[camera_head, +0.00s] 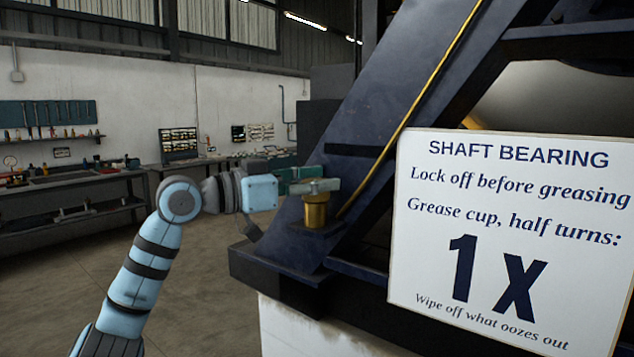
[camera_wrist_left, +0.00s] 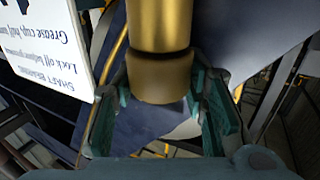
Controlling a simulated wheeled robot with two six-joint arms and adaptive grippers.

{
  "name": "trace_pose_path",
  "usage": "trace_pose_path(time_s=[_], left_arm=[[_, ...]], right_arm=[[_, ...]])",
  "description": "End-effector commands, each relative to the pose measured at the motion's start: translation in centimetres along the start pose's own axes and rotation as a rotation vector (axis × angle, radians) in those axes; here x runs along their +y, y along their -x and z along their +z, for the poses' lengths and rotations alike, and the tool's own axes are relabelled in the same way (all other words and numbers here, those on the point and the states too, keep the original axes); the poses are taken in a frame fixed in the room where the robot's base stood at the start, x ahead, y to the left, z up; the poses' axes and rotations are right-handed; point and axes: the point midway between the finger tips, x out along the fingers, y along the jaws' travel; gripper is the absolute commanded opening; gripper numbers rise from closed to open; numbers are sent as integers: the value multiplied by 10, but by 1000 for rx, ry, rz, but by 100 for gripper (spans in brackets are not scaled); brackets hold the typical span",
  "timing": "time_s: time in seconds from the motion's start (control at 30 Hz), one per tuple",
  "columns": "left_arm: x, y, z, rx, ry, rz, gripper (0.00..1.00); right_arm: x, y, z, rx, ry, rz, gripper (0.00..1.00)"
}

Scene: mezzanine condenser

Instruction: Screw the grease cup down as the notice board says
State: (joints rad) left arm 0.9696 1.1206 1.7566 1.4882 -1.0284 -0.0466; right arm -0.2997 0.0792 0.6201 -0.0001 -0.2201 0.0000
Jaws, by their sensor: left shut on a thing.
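My left gripper (camera_head: 300,181) reaches in from the left at handle height and is shut on the grease cup. In the left wrist view the brass cup (camera_wrist_left: 160,45) lies between the two teal fingers (camera_wrist_left: 163,88). The exact finger contact is partly hidden. The white notice board (camera_head: 510,240) on the right reads "Shaft bearing", "Lock off before greasing", "Grease cup, half turns: 1X", "Wipe off what oozes out". My right gripper is not in view.
A sloping blue beam (camera_head: 375,105) with a thin brass pipe (camera_head: 415,100) rises behind the cup. A pale plinth (camera_head: 325,335) carries the frame. Workbenches (camera_head: 70,180) with tools line the far wall. Open floor lies at the left.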

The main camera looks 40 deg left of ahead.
Motion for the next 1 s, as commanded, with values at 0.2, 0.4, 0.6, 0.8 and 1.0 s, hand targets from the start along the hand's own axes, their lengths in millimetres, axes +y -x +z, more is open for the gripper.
trace_pose_path(time_s=[0.2, 0.4, 0.6, 0.8, 1.0], left_arm=[[0, 0, 0, 0, 0, 8, 11], [0, 0, 0, 0, 0, 8, 42], [0, 0, 0, 0, 0, 8, 61], [0, 0, 0, 0, -1, 8, 61], [1, 0, -22, 8, 0, 9, 61]], right_arm=[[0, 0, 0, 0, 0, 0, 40], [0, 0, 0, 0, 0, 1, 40], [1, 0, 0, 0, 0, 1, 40], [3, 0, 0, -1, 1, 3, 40], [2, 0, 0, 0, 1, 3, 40]])
